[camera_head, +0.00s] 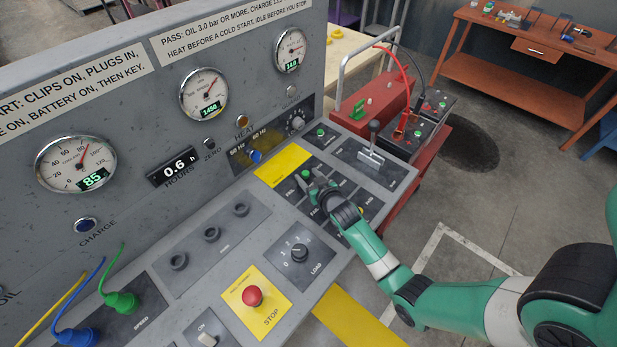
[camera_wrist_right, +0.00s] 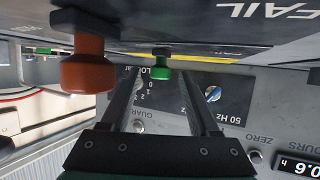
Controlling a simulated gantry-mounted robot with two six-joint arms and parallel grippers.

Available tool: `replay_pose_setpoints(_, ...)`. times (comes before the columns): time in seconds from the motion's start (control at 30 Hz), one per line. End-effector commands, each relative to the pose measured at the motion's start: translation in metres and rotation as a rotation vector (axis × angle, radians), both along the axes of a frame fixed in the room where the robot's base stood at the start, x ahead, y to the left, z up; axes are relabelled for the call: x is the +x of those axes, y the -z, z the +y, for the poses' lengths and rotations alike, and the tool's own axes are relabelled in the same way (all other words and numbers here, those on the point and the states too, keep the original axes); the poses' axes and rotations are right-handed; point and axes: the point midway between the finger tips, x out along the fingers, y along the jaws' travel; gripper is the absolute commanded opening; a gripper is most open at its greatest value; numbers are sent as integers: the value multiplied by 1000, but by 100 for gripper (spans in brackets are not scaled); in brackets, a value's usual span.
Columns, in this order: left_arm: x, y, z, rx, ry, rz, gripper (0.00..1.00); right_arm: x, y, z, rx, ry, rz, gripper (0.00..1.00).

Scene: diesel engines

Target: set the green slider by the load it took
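A small green knob (camera_head: 306,173) stands on the sloping panel, at the far tip of my right gripper (camera_head: 318,186). In the right wrist view a green knob (camera_wrist_right: 161,67) shows between the two fingers of my right gripper (camera_wrist_right: 158,85). The fingers are spread with a gap around it; contact is not visible. An orange-red knob (camera_wrist_right: 86,68) hangs larger and closer, left of the fingers. The LOAD dial (camera_head: 299,252) has numbered positions; its setting is hard to read. My left gripper is out of view.
Gauges stand on the upright panel: charge (camera_head: 76,163) reading 85, another (camera_head: 204,94) reading 1450. A red STOP button (camera_head: 252,296), a lever (camera_head: 372,150) and green-and-blue plugs (camera_head: 120,300) sit on the sloping panel. A red battery cart (camera_head: 375,105) stands behind its right end.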

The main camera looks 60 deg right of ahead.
Motion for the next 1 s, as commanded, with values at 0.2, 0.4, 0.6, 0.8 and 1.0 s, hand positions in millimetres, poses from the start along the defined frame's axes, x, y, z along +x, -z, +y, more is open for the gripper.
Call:
replay_pose_setpoints(0.2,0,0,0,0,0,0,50,0,0,0,1,0,1,24)
replay_pose_setpoints(0.4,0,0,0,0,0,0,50,0,0,0,1,0,1,0)
replay_pose_setpoints(0.6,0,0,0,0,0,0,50,0,0,0,1,0,1,0)
replay_pose_setpoints(0.8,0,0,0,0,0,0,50,0,0,0,1,0,1,0)
replay_pose_setpoints(1.0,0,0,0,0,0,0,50,0,0,0,1,0,1,0)
